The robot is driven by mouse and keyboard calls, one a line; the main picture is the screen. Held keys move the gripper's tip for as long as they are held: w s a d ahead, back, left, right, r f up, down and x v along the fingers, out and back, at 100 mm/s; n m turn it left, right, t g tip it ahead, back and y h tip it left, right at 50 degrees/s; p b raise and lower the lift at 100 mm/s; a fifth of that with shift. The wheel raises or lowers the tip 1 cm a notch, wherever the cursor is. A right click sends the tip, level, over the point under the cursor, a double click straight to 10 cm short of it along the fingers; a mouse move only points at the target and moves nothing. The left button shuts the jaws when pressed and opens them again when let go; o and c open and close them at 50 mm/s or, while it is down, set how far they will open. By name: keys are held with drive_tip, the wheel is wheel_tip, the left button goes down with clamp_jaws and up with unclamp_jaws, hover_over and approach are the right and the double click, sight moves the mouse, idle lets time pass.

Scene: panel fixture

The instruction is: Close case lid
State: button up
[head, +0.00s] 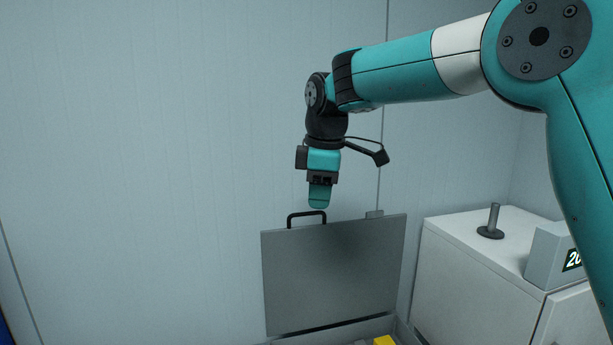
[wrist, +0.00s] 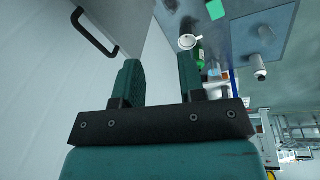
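The case lid (head: 335,275) is a flat grey panel standing upright, open, in front of the wall in the head view. A black bar handle (head: 306,217) sticks up from its top edge, left of the middle; it also shows at the upper left of the wrist view (wrist: 93,35). The case (head: 345,332) is only partly in view below the lid, at the bottom edge. My gripper (head: 319,204) points down just above the handle and slightly to its right, apart from it. In the wrist view my gripper (wrist: 160,78) has its fingers apart with nothing between them.
A white cabinet (head: 465,260) stands right of the lid, with a grey post (head: 493,220) and a numbered grey block (head: 550,255) on top. A yellow item (head: 384,341) shows inside the case. The wall is close behind the lid. Space left of the lid is clear.

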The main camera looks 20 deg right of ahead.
sight(307, 213)
drive_tip(key=w+d+r+n+p, duration=0.1)
drive_tip(key=w+r+n+p, duration=0.2)
drive_tip(key=w+r+p, duration=0.55)
drive_tip(key=w+f, duration=0.1)
drive_tip(key=f, duration=0.4)
drive_tip(key=w+f, duration=0.2)
drive_tip(key=f, duration=0.4)
drive_tip(key=w+f, duration=0.2)
drive_tip(key=f, duration=0.3)
drive_tip(key=shift+d+f+p, duration=0.15)
drive_tip(key=shift+f+p, duration=0.2)
drive_tip(key=shift+f, duration=0.05)
clamp_jaws()
